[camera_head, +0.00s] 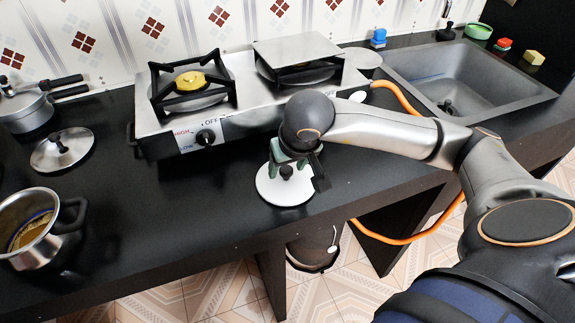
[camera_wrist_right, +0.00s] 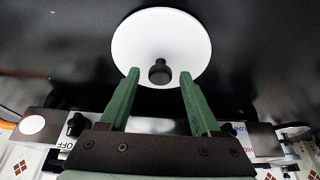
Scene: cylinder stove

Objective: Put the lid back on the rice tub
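A round white lid (camera_head: 268,190) with a black knob lies flat on the black counter near its front edge. My left gripper is not in view.
A two-burner stove (camera_head: 200,125) stands behind the lid. A steel pot (camera_head: 38,235), a metal lid (camera_head: 62,150) and a pressure cooker (camera_head: 25,110) are at left. The sink (camera_head: 470,80) is at right. An orange hose (camera_head: 400,240) hangs below the counter.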

